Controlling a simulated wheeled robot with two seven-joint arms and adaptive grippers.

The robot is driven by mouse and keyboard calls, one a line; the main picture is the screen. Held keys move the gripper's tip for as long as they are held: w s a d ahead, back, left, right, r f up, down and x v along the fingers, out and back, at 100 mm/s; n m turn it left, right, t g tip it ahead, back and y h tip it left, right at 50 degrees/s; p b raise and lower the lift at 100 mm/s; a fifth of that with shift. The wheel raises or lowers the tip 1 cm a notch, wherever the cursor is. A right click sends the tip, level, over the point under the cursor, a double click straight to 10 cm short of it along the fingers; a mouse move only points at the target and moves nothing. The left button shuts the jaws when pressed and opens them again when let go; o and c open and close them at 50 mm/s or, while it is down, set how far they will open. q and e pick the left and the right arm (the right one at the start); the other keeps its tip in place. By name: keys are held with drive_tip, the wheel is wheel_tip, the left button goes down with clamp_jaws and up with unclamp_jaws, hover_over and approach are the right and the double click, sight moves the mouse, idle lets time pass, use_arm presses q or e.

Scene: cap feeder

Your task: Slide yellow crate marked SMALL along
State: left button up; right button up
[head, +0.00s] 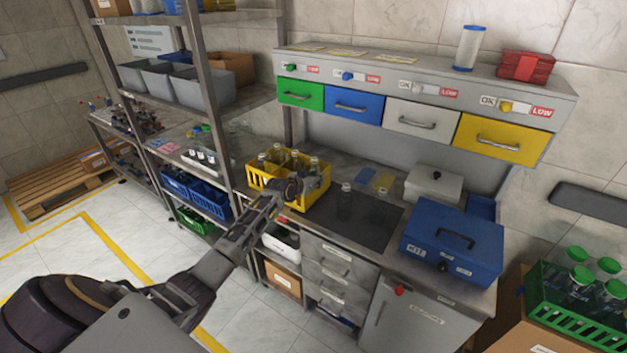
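The yellow crate (259,179) stands on the grey counter, left of the dark mat, with several clear bottles in it. No SMALL marking can be read on it from here. My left arm reaches in from the lower left, and my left gripper (292,189) is at the near side of the crate, overlapping its front wall in the head view. I cannot tell whether it touches the crate, and its fingers are too small and hidden to show open or shut. My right gripper is out of view.
A dark mat (358,222) with clear bottles lies right of the crate. Farther right are a white box (433,186) and a blue case (452,238). A metal shelf post (207,95) rises to the left. Coloured drawers (421,118) hang above the counter.

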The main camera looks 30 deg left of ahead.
use_arm(q)
drive_tip(key=shift+s, duration=0.1)
drive_tip(key=v, duration=1.1)
drive_tip(key=shift+s+r, duration=0.15)
drive_tip(key=shift+s, duration=0.25)
idle(0.3)
idle(0.5)
